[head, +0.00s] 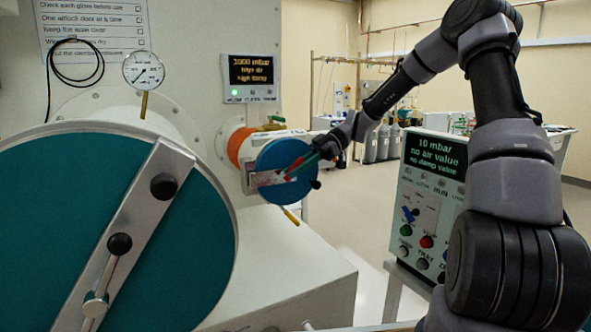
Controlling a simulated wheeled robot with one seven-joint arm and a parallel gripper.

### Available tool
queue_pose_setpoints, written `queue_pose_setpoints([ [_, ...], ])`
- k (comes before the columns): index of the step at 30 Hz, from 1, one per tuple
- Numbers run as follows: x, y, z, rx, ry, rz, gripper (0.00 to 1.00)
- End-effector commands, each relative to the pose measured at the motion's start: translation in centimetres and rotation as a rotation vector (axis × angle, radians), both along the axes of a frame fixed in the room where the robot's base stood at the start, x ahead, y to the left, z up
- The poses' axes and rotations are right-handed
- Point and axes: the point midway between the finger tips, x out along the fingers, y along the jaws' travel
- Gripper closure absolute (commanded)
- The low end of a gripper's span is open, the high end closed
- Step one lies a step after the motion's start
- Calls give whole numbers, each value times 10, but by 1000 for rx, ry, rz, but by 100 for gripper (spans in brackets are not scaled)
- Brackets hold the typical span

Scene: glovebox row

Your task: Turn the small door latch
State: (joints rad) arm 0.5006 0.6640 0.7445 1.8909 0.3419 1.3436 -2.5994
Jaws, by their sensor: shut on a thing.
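The small round blue door (278,158) closes the end of the small antechamber in the middle of the head view. A metal bar (262,181) crosses its face, and a small black knob (316,185) shows at its right edge. My gripper (291,171) reaches in from the right, with its fingers at the front of this door. It is shut on the small door latch, which is mostly hidden behind the fingers. The latch's exact angle is hard to tell.
The large teal door (60,235) with its metal bar and black knobs fills the left. A round gauge (143,70) stands above it. A control box (428,190) with a screen and buttons stands right, below my arm. Pale floor is clear between.

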Motion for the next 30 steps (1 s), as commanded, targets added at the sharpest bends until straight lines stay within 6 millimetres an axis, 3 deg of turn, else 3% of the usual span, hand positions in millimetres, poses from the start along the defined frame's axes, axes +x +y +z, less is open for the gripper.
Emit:
queue_pose_setpoints([
  [22, 1, -1, -1, 80, 33, -2, 100],
  [23, 1, -1, -1, 79, 33, -1, 70],
  [24, 1, -1, -1, 79, 33, -1, 65],
  [30, 0, -1, -1, 79, 33, 0, 65],
])
